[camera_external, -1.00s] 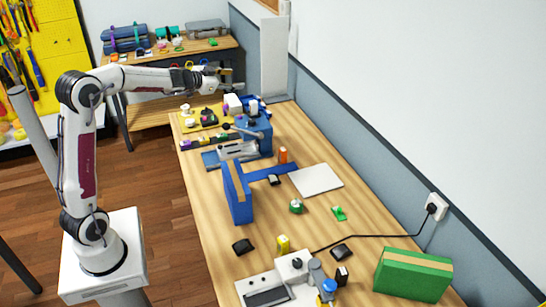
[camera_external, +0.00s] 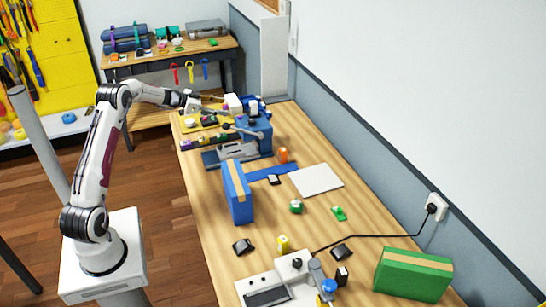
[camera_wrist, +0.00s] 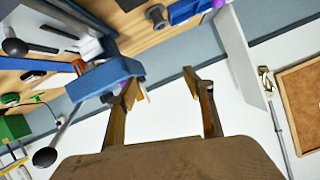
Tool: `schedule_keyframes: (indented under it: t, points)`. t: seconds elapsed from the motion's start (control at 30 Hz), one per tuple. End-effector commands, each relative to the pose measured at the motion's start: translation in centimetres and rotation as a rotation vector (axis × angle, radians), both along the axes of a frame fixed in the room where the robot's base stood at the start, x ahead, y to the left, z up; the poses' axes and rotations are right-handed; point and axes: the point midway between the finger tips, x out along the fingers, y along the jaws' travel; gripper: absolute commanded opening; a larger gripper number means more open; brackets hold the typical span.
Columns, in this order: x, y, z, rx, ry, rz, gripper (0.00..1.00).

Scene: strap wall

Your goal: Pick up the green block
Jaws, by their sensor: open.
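A large green block (camera_external: 413,274) with a tan stripe along its top lies at the near right end of the workbench, against the wall side. A green block also shows at the left edge of the wrist view (camera_wrist: 14,127). My gripper (camera_external: 222,104) is at the far end of the bench, near the blue vise (camera_external: 256,130), well away from the green block. In the wrist view my gripper (camera_wrist: 162,86) has its fingers spread apart with nothing between them. A white surface shows behind them.
A blue block (camera_external: 236,192) with a tan stripe stands mid-bench, beside a white panel (camera_external: 316,180). Small green items (camera_external: 296,206) lie nearby. A black cord (camera_external: 390,235) runs from the wall socket to the white machine (camera_external: 275,290).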

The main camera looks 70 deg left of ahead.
Motion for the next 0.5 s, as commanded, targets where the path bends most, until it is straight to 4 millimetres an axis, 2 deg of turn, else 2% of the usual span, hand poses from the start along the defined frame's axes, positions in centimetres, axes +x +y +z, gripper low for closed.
schedule_keyframes:
  t: [0.03, 0.3, 0.5]
  points:
    - [-1.0, 0.7, -1.7, -0.023, 0.011, -0.013, 0.52]
    - [-5.9, 2.1, -8.9, -0.139, 0.066, -0.102, 0.52]
    - [-8.5, 2.2, -12.0, -0.199, 0.095, -0.141, 0.52]
